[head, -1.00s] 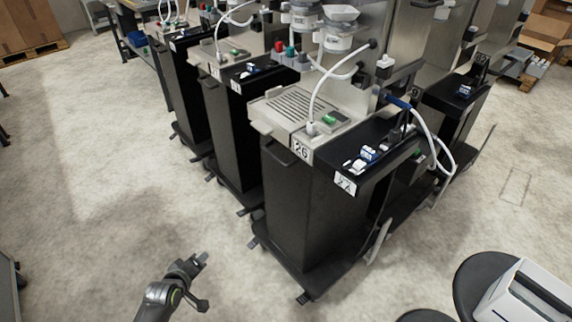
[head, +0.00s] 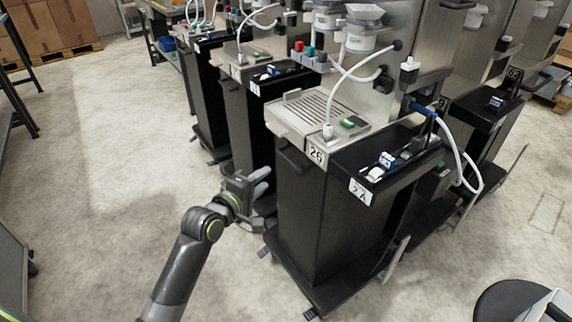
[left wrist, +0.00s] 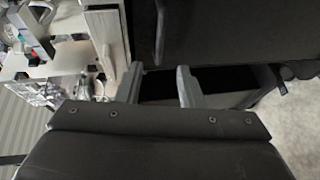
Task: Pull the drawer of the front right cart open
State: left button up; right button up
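The front right cart (head: 315,215) is a tall black cabinet with a grey top, labelled 26, beside a black shelf labelled 27. Its dark drawer front faces left in the head view, with a dark bar handle (head: 292,158) near the top. The drawer looks shut. In the left wrist view a bar handle (left wrist: 161,32) stands out from a dark panel (left wrist: 215,30), beyond the fingertips. My left gripper (head: 263,181) is in front of the cart's face, lower than the handle. Its two fingers (left wrist: 160,76) are apart with nothing between them. My right gripper is not in view.
More black carts (head: 245,125) stand in a row behind, close to my left gripper. White hoses (head: 455,150) and dispensers (head: 345,35) rise above the cart tops. The cart has a low wheeled base (head: 325,295). The floor on the left (head: 110,180) is clear.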

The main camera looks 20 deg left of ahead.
pick_arm(q)
jog(key=b+x, duration=0.1)
jog(key=x, duration=1)
jog(key=shift+w, duration=0.2)
jog(key=shift+f, duration=0.1)
grip_shut()
